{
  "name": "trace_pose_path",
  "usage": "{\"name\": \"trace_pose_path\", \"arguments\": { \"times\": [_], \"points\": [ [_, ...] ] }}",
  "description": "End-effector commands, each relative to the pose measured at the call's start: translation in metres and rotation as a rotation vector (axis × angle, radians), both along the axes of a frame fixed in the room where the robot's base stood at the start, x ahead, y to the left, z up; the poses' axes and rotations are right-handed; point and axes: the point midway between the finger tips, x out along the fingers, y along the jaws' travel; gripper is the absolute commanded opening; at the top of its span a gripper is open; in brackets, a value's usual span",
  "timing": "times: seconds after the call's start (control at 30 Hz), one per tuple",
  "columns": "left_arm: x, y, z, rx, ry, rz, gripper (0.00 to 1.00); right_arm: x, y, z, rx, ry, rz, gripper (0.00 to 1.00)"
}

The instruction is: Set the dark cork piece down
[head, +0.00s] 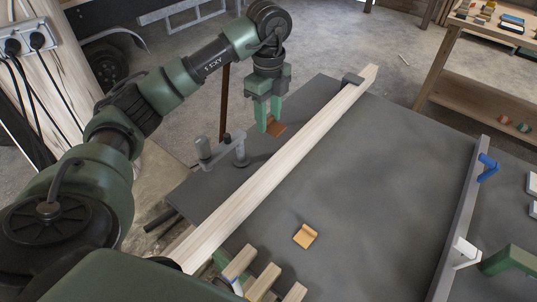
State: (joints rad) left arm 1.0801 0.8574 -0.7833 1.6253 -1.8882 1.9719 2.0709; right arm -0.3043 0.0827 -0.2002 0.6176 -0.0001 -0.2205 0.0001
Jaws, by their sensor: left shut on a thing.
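My left gripper (268,117) points down over the far left part of the grey table, beyond the long pale wooden beam. It is shut on the dark cork piece (276,128), a small brown block that shows between and beside the green fingers. The fingers hide part of the piece. I cannot tell whether its underside touches the table. A lighter tan cork piece (305,236) lies on the open table on the near side of the beam.
The pale beam (275,172) runs diagonally across the grey table (370,185). A grey clamp-like fixture (222,150) stands left of the held piece. Wooden strips (265,281) are at the front. A rail (460,215) with blue and white clips bounds the right. The table's middle is clear.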

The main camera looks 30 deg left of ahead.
Motion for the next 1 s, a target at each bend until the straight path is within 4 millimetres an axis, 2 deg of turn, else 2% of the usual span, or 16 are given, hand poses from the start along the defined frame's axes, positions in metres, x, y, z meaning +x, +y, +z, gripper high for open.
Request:
{"name": "trace_pose_path", "arguments": {
  "times": [0.2, 0.33, 0.57, 0.8, 1.0],
  "points": [
    [-0.002, 0.000, -0.057, 0.000, 0.006, -0.001, 0.03, -0.002, -0.002, 0.014, -0.003, 0.003, -0.001, 0.36],
    [-0.001, 0.000, -0.082, 0.000, 0.004, -0.002, 0.03, 0.000, -0.002, 0.018, -0.002, 0.001, -0.001, 0.36],
    [0.000, 0.000, -0.104, 0.000, 0.002, -0.001, 0.03, 0.005, 0.000, 0.022, 0.001, -0.007, -0.002, 0.36],
    [0.000, 0.000, -0.136, -0.001, 0.001, -0.003, 0.03, 0.006, 0.005, 0.028, 0.006, -0.009, -0.003, 0.36],
    [0.000, 0.000, -0.140, 0.000, -0.001, -0.003, 0.03, 0.006, 0.007, 0.028, 0.008, -0.008, -0.002, 0.36]
  ]
}}
